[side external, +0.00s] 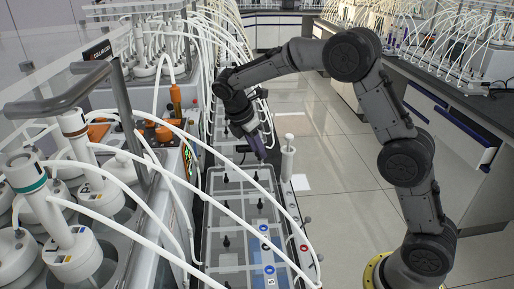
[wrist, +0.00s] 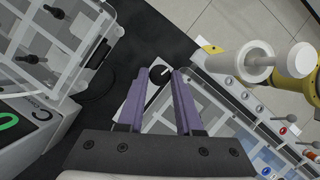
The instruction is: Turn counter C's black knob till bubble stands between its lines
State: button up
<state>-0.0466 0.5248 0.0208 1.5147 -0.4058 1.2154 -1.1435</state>
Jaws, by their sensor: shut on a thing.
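My gripper (wrist: 159,76) has two purple fingers, which stand on either side of a round black knob (wrist: 160,72) with a white pointer mark. The jaws are shut on this knob, which sits by a pale plate in the wrist view. A label with the letter C (wrist: 40,115) shows on a white unit with a clear box at the left. In the side view my gripper (side external: 258,150) points down at the far end of the row of clear counters (side external: 228,190); the knob is hidden there. I cannot make out the bubble or its lines in either view.
A white cylinder with a plunger (wrist: 245,62) stands close to the right of the fingers, and also shows in the side view (side external: 288,158). White tubes (side external: 190,150) arch over the counters from the reactors at left. Open floor (side external: 335,150) lies to the right.

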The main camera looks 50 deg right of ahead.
grip_shut()
jog(key=shift+m, duration=0.4)
jog(key=m, duration=0.1)
jog(key=m+g, duration=0.1)
jog(key=shift+w+d+m, duration=0.1)
jog(key=shift+w+m, duration=0.1)
jog(key=shift+m, duration=0.1)
jog(key=m, duration=0.2)
jog(key=m+g+y, duration=0.1)
jog(key=m, duration=0.1)
jog(key=shift+w+m+y, duration=0.1)
jog(key=shift+m+y, duration=0.2)
jog(key=shift+g, duration=0.3)
jog(key=o, duration=0.9)
grip_release()
jog(key=shift+d, duration=0.1)
